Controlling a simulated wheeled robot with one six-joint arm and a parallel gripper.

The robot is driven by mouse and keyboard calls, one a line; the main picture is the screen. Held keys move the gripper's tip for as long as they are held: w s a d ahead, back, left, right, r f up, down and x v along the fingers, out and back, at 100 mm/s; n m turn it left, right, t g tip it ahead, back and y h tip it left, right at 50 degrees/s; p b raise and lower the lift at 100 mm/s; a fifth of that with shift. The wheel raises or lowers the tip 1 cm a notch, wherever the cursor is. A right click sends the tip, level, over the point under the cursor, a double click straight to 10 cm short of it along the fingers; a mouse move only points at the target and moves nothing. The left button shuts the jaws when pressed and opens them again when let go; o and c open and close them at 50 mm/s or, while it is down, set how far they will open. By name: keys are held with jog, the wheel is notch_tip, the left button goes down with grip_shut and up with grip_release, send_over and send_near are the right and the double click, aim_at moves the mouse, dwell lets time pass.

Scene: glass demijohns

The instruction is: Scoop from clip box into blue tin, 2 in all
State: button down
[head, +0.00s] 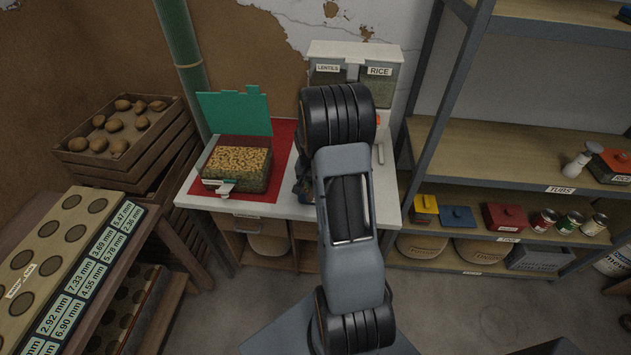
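The clip box (237,189) stands on the white counter at the left, with its green lid (235,113) raised. It is clear-sided and holds many small tan pieces. A small blue lidded container (458,217) sits on the shelf at the right; I cannot tell whether it is the blue tin. My arm crosses the middle of the view and covers part of the counter. My gripper is hidden behind it. A small dark object shows at the arm's left edge, too covered to identify. I see no scoop clearly.
A red mat (275,152) lies under the clip box on the white counter (262,207). Dispensers labelled lentils and rice (379,71) stand at the back. A metal shelf rack (516,155) with tins is at the right. A crate of potatoes (122,147) and a labelled board (62,262) are at the left.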

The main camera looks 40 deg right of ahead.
jog(key=shift+w+a+f+t+y+b, duration=0.1)
jog(key=shift+w+f+t+y+b, duration=0.05)
jog(key=shift+t+y+b, duration=0.7)
jog(key=shift+t+b, duration=0.35)
jog(key=shift+b, duration=0.45)
jog(key=t+b, duration=0.1)
jog(key=b, duration=0.1)
jog(key=y+b, duration=0.1)
jog(key=b, duration=0.2)
jog(key=shift+w+a+t+y, duration=0.15)
jog(key=shift+w+t+y, duration=0.1)
jog(key=shift+t, duration=0.15)
jog(key=t+y+b, duration=0.2)
jog(key=b, duration=0.5)
jog(key=shift+a+t+b, duration=0.1)
jog(key=shift+t+b, duration=0.2)
jog(key=t+y+b, duration=0.1)
jog(key=t+b, duration=0.1)
jog(key=b, duration=0.3)
jog(key=shift+y+b, duration=0.3)
jog(key=shift+b, duration=0.05)
jog(key=shift+r+t+y+b, duration=0.3)
jog(key=shift+t+y+b, duration=0.3)
jog(key=shift+b, duration=0.7)
